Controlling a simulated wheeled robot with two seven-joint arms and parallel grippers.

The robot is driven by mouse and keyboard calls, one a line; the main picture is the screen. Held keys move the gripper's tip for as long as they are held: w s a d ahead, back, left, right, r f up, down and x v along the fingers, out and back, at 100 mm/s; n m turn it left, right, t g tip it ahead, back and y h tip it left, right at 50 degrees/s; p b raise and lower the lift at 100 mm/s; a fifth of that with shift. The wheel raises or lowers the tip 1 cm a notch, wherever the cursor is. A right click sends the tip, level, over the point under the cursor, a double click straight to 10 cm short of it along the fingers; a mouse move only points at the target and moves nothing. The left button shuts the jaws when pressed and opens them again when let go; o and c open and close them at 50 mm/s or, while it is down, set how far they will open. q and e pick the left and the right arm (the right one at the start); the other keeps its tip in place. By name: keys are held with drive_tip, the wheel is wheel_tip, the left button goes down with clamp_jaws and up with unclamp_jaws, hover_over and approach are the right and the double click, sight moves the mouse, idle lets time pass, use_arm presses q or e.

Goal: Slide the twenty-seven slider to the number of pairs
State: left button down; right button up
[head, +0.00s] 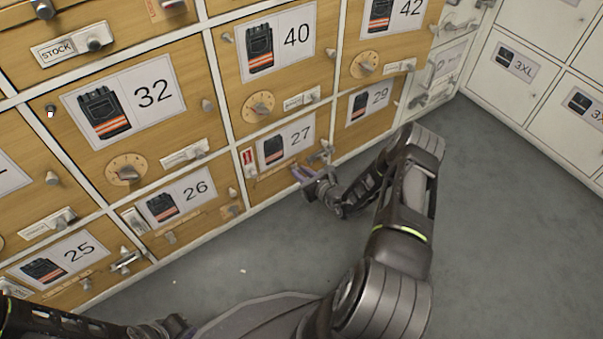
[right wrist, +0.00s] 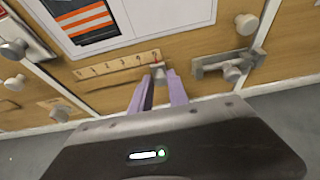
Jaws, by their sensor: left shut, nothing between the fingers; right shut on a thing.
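The door marked 27 (head: 292,143) has a picture card of a dark vest with orange stripes. Below the card, in the right wrist view, runs a wooden number scale (right wrist: 112,66); its digits are too small to read surely. The slider's grey knob (right wrist: 159,72) is at the right end of this scale, close to a small red mark. My right gripper (right wrist: 160,80) is shut on the knob, with its purple fingers on either side. It also shows in the head view (head: 301,175), low in front of door 27. My left gripper (head: 178,325) is shut and empty at the bottom left.
A latch (right wrist: 228,66) with a round knob is just right of the slider. Doors 26 (head: 178,200), 29 (head: 370,101) and 40 (head: 280,42) surround door 27. White cabinets (head: 545,75) stand at the right. The grey floor (head: 500,220) is clear there.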

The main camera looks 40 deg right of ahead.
clamp_jaws()
idle(0.7)
